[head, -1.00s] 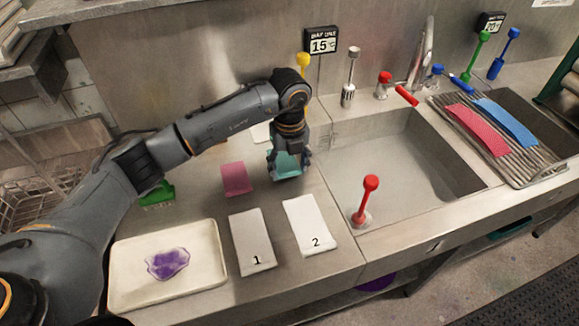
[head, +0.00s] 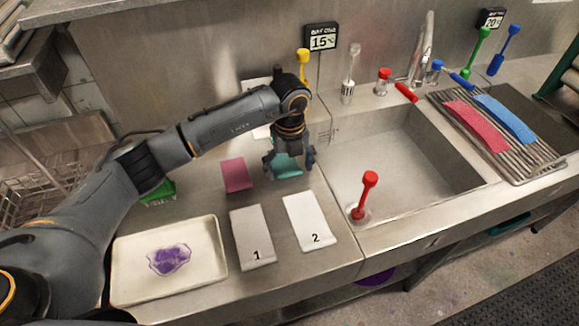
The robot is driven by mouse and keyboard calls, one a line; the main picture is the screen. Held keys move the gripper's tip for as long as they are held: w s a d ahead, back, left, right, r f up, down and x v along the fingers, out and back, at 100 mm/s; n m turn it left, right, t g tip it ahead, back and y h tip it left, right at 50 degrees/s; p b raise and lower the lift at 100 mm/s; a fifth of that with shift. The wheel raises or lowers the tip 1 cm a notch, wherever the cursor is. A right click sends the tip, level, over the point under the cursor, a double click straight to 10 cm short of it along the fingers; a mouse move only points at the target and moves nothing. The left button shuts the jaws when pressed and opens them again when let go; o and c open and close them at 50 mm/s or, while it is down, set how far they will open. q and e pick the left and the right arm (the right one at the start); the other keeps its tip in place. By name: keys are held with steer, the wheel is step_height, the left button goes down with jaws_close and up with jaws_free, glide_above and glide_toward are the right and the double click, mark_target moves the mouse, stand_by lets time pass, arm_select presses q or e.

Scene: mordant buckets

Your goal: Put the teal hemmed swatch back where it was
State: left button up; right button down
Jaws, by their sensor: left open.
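The teal hemmed swatch (head: 287,170) lies on the steel counter in the head view, left of the sink and right of a pink swatch (head: 236,175). My left gripper (head: 290,168) is open, pointing down right over the teal swatch, with its fingers spread and hiding part of it. I cannot tell whether the fingers touch the swatch. My right gripper is not in view.
White cards marked 1 (head: 252,236) and 2 (head: 309,221) lie in front. A cream tray (head: 215,226) with a purple patch is at front left. The sink basin (head: 400,165) is to the right, with a red-handled tool (head: 367,190) near its front left corner. A rack (head: 512,150) holds red and blue strips.

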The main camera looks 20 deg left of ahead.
arm_select(q)
step_height(320, 180, up, 12)
steer(key=b, duration=0.3)
steer(key=shift+r, duration=0.15)
